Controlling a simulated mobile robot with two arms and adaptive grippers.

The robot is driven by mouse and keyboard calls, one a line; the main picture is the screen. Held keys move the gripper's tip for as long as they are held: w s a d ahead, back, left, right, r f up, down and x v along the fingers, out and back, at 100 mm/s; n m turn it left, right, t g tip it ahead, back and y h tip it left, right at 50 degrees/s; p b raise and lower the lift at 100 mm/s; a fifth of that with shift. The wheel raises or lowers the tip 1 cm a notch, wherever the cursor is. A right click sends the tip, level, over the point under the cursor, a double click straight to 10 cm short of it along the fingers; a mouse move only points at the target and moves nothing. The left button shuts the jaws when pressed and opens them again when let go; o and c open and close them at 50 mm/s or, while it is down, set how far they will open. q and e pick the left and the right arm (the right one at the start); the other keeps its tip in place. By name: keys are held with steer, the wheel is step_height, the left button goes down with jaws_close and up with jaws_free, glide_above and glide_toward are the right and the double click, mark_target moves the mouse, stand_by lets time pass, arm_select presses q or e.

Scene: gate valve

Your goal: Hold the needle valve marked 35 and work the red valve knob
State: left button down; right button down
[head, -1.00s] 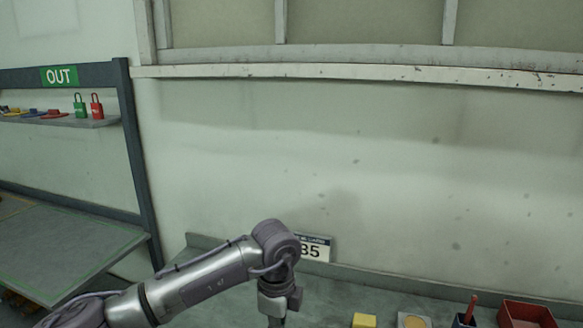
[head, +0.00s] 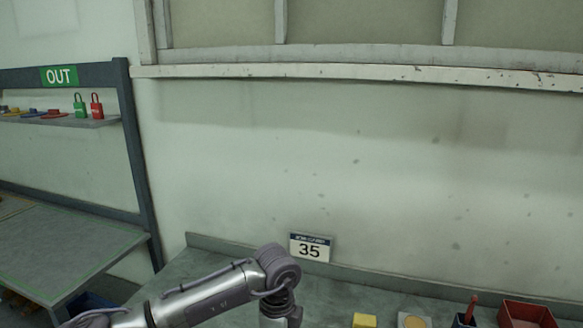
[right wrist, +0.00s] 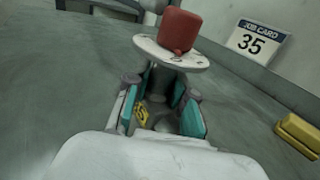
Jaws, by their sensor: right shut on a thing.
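In the right wrist view the red knob (right wrist: 180,30) sits on top of a pale round plate (right wrist: 170,55) with small holes. Below the plate is the grey valve body (right wrist: 157,100), with a small yellow tag (right wrist: 142,115). My right gripper (right wrist: 163,108) is shut on this body, its teal pads on either side. The knob stands clear above the fingers. The number 35 shows on a job card (right wrist: 257,42), also in the head view (head: 310,248); no number is readable on the valve.
The grey bench (head: 350,293) runs along the wall. A yellow block (head: 364,321), a pale square with a round tan top (head: 413,321), a dark holder with a red handle (head: 466,317) and a red bin (head: 527,315) stand at right. A shelf holds padlocks (head: 88,106).

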arm_select(q)
steer(key=shift+d, duration=0.2)
steer(key=shift+d, duration=0.15)
arm_select(e)
steer(key=shift+a, duration=0.15)
stand_by(0.5)
arm_select(q)
steer(key=shift+w, duration=0.1)
steer(key=shift+w+a, duration=0.15)
steer(key=shift+a, duration=0.15)
steer(key=shift+a+r, duration=0.1)
steer(key=shift+r, duration=0.25)
step_height(320, 180, up, 5)
steer(key=shift+r, duration=0.2)
steer(key=shift+r, duration=0.1)
